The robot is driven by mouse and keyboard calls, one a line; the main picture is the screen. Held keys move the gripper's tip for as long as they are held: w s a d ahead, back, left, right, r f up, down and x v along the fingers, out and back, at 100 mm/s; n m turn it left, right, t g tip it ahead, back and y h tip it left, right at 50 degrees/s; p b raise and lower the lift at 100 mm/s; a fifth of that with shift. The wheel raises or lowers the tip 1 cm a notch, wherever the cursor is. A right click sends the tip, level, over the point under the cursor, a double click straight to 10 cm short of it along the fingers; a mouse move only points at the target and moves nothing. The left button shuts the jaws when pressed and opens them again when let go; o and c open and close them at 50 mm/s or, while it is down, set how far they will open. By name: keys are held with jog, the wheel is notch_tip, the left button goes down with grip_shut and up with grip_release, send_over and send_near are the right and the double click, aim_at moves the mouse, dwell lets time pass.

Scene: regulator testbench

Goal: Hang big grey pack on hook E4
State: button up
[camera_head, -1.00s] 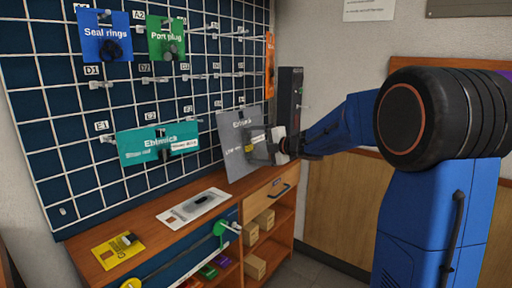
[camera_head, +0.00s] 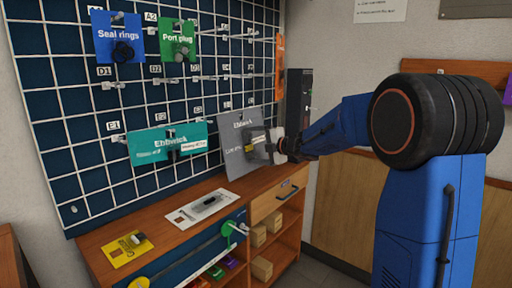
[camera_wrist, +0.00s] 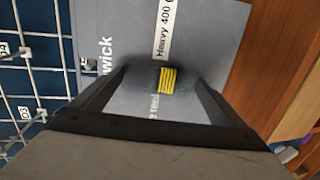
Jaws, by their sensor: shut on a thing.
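The big grey pack (camera_head: 238,145) is upright in front of the right part of the lower hook row in the head view. It fills much of the wrist view (camera_wrist: 205,35), with a "Heavy 400" label and a yellow-striped patch. My gripper (camera_head: 264,150) is shut on its right side; its two fingers also show in the wrist view (camera_wrist: 160,95). The pack hides the hooks behind it, so hook E4 cannot be made out. Whether the pack touches a hook cannot be told.
A wide teal pack (camera_head: 160,146) hangs just left of the grey pack. A blue pack (camera_head: 117,45) and a green pack (camera_head: 177,50) hang above. The wooden counter (camera_head: 160,245) below holds a white pack (camera_head: 203,208) and a yellow pack (camera_head: 127,248). A dark box (camera_head: 298,100) stands right of the pegboard.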

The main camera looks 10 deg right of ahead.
jog(key=shift+w+a, duration=0.4)
jog(key=shift+w, duration=0.1)
jog(key=shift+w+a+f, duration=0.3)
jog(key=shift+w+a, duration=0.05)
jog(key=shift+w, duration=0.2)
